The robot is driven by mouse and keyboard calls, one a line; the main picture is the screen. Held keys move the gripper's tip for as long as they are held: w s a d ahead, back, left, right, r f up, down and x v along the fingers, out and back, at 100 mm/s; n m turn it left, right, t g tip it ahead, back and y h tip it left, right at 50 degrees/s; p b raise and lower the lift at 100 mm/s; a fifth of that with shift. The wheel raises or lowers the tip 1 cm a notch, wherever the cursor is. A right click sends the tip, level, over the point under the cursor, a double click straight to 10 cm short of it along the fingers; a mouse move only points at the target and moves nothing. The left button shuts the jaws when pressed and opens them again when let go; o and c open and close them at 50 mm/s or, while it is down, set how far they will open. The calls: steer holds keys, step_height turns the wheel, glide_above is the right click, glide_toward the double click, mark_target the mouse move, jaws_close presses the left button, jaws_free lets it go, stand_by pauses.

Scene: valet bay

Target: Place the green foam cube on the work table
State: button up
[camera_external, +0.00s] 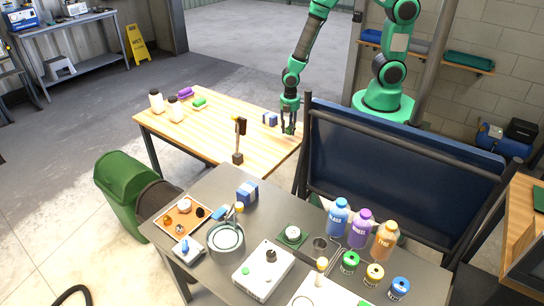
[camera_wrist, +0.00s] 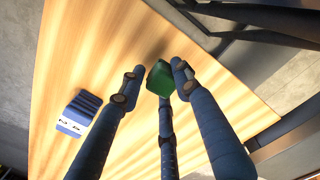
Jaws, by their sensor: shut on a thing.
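The green foam cube (camera_wrist: 159,76) shows in the wrist view between the tips of my gripper's fingers (camera_wrist: 157,86). My gripper is shut on it. Below it is the wooden top of the work table (camera_wrist: 207,96). In the external view my gripper (camera_external: 289,127) points down at the right end of the wooden table (camera_external: 222,128). I cannot tell whether the cube touches the tabletop.
A blue and white box (camera_wrist: 78,112) stands on the tabletop near my gripper, and in the external view (camera_external: 270,119). A dark upright tool on a block (camera_external: 239,142) stands at the front edge. White bottles (camera_external: 156,101) stand at the far left. A blue panel (camera_external: 400,160) rises to the right.

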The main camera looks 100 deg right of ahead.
steer(key=b, duration=0.1)
glide_above(269, 141)
steer(key=shift+s+d+f, duration=0.1)
steer(key=shift+d+f, duration=0.05)
steer(key=shift+f, duration=0.35)
steer(key=shift+f+b, duration=0.6)
steer(key=shift+f, duration=1.15)
steer(key=shift+f, duration=0.15)
steer(key=o, duration=0.8)
step_height(269, 141, up, 12)
steer(key=shift+r+p, duration=0.15)
steer(key=shift+p, duration=1.1)
